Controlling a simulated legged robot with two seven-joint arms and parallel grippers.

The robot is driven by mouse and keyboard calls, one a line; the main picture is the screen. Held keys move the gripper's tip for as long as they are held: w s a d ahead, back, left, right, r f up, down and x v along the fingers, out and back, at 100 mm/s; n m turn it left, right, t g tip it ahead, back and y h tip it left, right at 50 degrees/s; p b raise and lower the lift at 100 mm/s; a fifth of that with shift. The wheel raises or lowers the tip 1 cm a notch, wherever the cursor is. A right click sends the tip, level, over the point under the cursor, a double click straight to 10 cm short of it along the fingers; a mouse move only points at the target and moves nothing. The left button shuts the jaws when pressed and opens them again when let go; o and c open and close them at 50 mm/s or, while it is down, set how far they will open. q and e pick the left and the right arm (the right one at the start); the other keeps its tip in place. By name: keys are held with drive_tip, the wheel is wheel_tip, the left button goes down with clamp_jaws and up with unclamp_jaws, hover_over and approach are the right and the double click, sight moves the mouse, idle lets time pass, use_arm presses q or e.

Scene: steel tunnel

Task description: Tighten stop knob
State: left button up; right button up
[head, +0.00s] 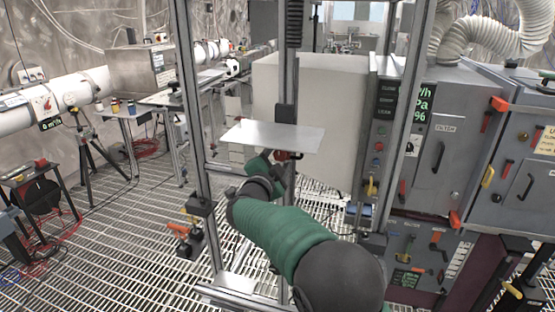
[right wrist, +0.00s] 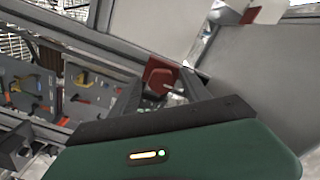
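The red stop knob (head: 281,155) shows in the head view just under a flat grey plate (head: 272,136) on an upright metal frame. It also shows in the right wrist view (right wrist: 160,75), above the green body of my gripper. My right gripper (head: 279,162) is at the knob, mostly hidden behind its own wrist in the head view. In the right wrist view its dark fingers stand apart on either side of the knob. I cannot tell whether they touch it. My left gripper is not in view.
Frame posts (head: 194,130) stand close to my right arm. A large pale box (head: 325,95) is behind the plate. Grey control cabinets (head: 440,145) with handles and levers stand to the right.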

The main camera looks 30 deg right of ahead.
drive_tip(key=v, duration=1.7)
drive_tip(key=shift+d, duration=0.1)
